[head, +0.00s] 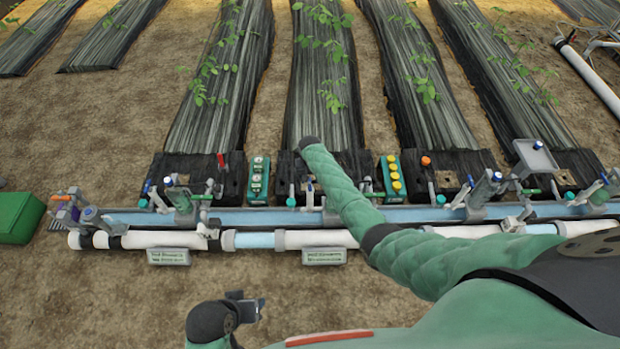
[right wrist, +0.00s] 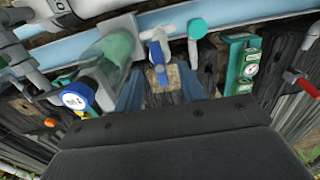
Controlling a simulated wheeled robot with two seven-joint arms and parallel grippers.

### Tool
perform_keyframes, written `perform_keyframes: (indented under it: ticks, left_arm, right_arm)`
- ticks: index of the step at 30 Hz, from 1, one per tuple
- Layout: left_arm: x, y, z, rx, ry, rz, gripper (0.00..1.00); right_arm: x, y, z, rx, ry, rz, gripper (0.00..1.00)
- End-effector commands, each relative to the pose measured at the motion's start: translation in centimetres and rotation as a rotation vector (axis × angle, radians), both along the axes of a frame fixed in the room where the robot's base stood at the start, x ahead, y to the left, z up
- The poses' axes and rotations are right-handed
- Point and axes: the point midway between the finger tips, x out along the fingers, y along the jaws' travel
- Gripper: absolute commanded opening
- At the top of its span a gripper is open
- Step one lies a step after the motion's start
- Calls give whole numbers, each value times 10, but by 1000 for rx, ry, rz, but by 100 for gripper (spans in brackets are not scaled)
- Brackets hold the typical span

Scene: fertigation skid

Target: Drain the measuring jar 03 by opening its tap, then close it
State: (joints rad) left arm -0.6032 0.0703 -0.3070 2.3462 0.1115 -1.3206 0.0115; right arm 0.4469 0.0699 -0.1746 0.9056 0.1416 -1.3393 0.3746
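The measuring jar (right wrist: 104,58), clear with green in it, stands left of centre in the right wrist view. A round white-and-blue tag (right wrist: 76,99) is beside it; its number is too small to read. Next to the jar is a white tap with a blue lever (right wrist: 159,66). My right gripper (right wrist: 158,84) is open, its two fingers on either side of the blue lever with visible gaps. In the head view my right forearm hides most of the jar, and the blue-topped tap (head: 309,186) shows beside the forearm. My left gripper (head: 246,306) is low, away from the pipes; its fingers are unclear.
A green gauge box (head: 258,180) and a green box with yellow knobs (head: 392,178) flank this station. Similar jars and taps line the blue rail (head: 270,217). A white pipe (head: 165,239) runs in front.

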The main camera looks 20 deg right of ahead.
Motion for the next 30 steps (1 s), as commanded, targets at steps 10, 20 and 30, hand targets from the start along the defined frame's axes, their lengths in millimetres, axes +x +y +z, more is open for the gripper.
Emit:
perform_keyframes:
  ticks: [10, 20, 30]
  left_arm:
    - [0, 0, -3, 0, -1, 0, 36]
    - [0, 0, -15, 0, -1, 0, 36]
    - [0, 0, -27, 0, -1, 0, 36]
  right_arm:
    - [0, 0, -4, 0, 0, -1, 40]
    - [0, 0, -24, -1, 1, -1, 40]
    - [0, -1, -44, -1, 1, -1, 40]
